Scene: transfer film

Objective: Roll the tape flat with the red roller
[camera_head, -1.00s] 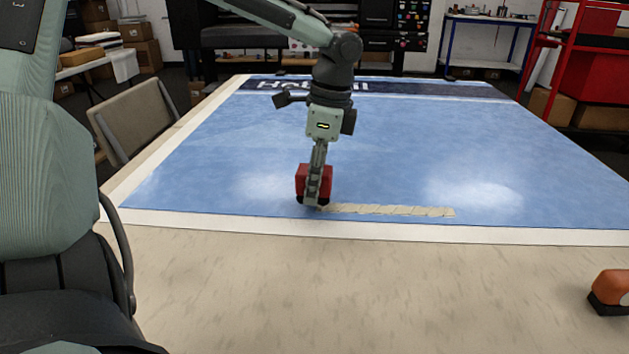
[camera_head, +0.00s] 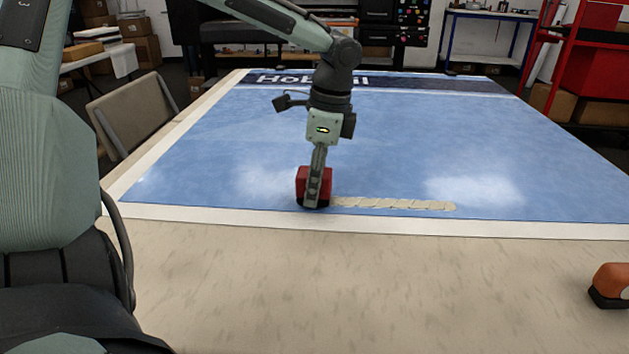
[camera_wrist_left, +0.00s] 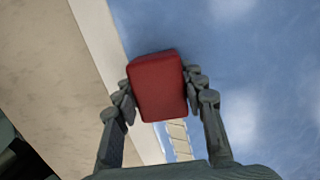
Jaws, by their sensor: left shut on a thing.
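The red roller (camera_head: 302,183) is a red block with a dark base, at the left end of the tape on the blue film. My left gripper (camera_head: 315,203) is shut on it and points down. In the left wrist view the red roller (camera_wrist_left: 158,86) sits between the two fingers of the left gripper (camera_wrist_left: 158,92). The tape (camera_head: 395,204) is a pale, wrinkled strip running right from the roller along the film's near edge. My right gripper is not in view.
The blue film (camera_head: 430,140) covers most of the table (camera_head: 370,285). An orange and black tool (camera_head: 611,285) lies at the right edge. A chair (camera_head: 135,115) stands at the left.

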